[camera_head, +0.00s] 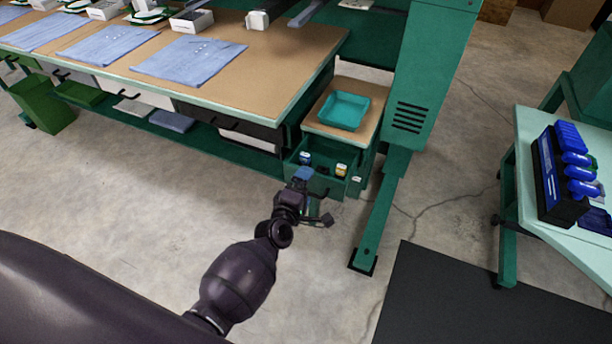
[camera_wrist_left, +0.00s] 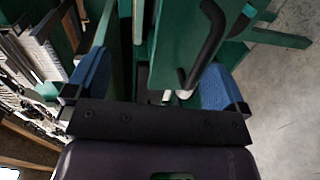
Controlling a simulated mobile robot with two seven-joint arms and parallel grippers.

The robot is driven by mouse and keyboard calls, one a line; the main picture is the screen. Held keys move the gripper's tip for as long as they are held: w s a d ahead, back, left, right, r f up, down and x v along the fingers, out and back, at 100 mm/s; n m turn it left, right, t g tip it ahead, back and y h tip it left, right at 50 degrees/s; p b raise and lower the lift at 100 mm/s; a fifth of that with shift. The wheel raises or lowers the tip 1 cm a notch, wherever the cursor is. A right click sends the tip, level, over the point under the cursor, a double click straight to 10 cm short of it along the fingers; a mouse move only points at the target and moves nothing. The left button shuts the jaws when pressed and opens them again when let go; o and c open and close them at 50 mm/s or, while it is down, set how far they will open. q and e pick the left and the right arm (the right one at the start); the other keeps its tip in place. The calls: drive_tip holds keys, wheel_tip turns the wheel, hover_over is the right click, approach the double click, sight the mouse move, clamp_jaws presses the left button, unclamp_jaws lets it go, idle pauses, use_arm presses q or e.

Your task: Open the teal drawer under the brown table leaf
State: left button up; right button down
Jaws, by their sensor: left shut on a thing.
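The teal drawer (camera_head: 343,188) under the brown table leaf (camera_head: 313,118) stands pulled out, its inside showing from above. My left gripper (camera_head: 303,175) is at the left part of the drawer's front and shut on the drawer. In the left wrist view my blue fingertips (camera_wrist_left: 155,85) are wide apart, with the teal drawer front (camera_wrist_left: 182,40) between them. A black bar handle (camera_wrist_left: 205,45) shows on that front. The exact contact is hidden. My right gripper is not in view.
Small bottles, one with a yellow label (camera_head: 341,170), stand in the drawer. A teal tray (camera_head: 343,110) sits on the leaf. A green post and foot (camera_head: 375,225) stand right of the drawer. A pale table (camera_head: 560,235) is farther right.

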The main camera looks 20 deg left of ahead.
use_arm(q)
drive_tip(key=shift+s+r, duration=0.15)
drive_tip(key=shift+r, duration=0.65)
drive_tip(key=c, duration=0.8)
drive_tip(key=shift+s+a+f, duration=0.1)
drive_tip(key=shift+s+f, duration=0.4)
drive_tip(key=shift+s, duration=1.25)
drive_tip(key=shift+s+d+f, duration=0.1)
drive_tip(key=shift+s+f, duration=0.45)
drive_tip(key=shift+s, duration=1.2)
drive_tip(key=shift+s+a+f, duration=0.1)
drive_tip(key=shift+s+f, duration=0.4)
drive_tip(key=shift+s, duration=1.25)
